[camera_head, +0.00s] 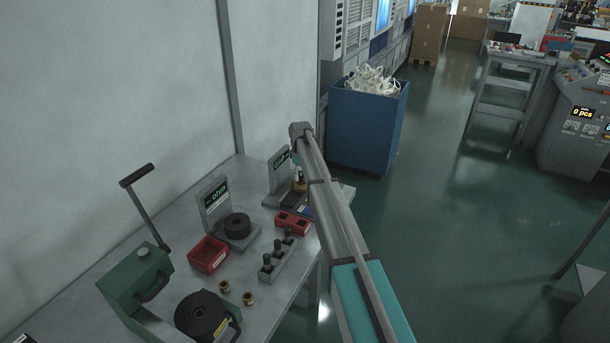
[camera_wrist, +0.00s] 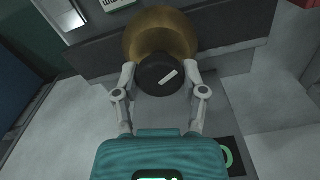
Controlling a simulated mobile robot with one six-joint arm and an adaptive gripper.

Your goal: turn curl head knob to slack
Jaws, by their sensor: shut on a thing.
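In the head view, the brass body (camera_head: 299,186) shows small beside a grey stand with a lit display (camera_head: 280,160) on the far part of the bench. There my arm covers most of the gripper and knob.
On the grey bench (camera_head: 190,272) stand a red bin (camera_head: 208,254), a black ring on a scale (camera_head: 237,226), a peg block (camera_head: 276,262), a red two-hole block (camera_head: 292,222) and a green lever press (camera_head: 137,282). A blue bin (camera_head: 365,130) of white scrap stands beyond.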

